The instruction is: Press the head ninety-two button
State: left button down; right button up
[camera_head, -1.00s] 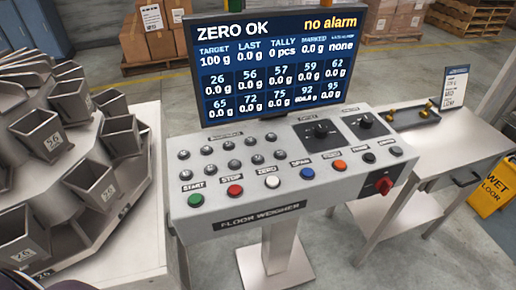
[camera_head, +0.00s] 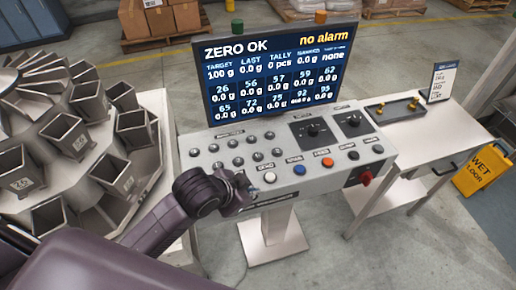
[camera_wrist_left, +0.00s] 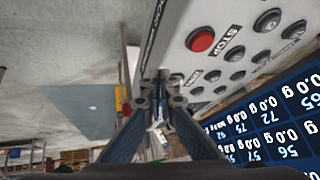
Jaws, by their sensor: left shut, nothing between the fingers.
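The weigher console (camera_head: 300,190) has a cluster of several small grey round buttons (camera_head: 237,161) on its left half. Their labels are too small to read, so I cannot tell which is head ninety-two. The screen (camera_head: 278,75) above lists head numbers with weights, including 92. My left gripper (camera_head: 250,191) is shut and empty at the console's front edge, left of the white ZERO button (camera_head: 270,177); my arm hides the start and stop buttons. The left wrist view shows the closed fingers (camera_wrist_left: 158,88) beside the console, with the red STOP button (camera_wrist_left: 201,40) and grey buttons (camera_wrist_left: 235,54) nearby.
Blue (camera_head: 299,169), orange (camera_head: 327,162) and black buttons line the front right, with two dark knobs (camera_head: 313,130) behind and a red switch (camera_head: 366,178) on the front face. A multihead weigher with metal buckets (camera_head: 135,128) stands left. A side table (camera_head: 430,135) stands right.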

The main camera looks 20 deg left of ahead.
pick_arm(q)
jog(key=w+r+m, duration=0.1)
jog(key=w, duration=0.2)
jog(key=w+r+m+t, duration=0.1)
jog(key=w+r, duration=0.1)
jog(key=w, duration=0.1)
jog(key=w+r+m, duration=0.1)
jog(key=w, duration=0.2)
jog(key=shift+w+a+r+h, duration=0.15)
jog(key=shift+w+a+h, duration=0.1)
jog(key=shift+h, duration=0.15)
notch_tip(320, 180, up, 4)
jog(key=m+t, duration=0.1)
jog(key=m, duration=0.1)
send_over(257, 157)
notch_tip(257, 157, down, 7)
jog(key=b, duration=0.8)
jog(key=shift+f+b, duration=0.3)
jog(key=shift+f, duration=0.65)
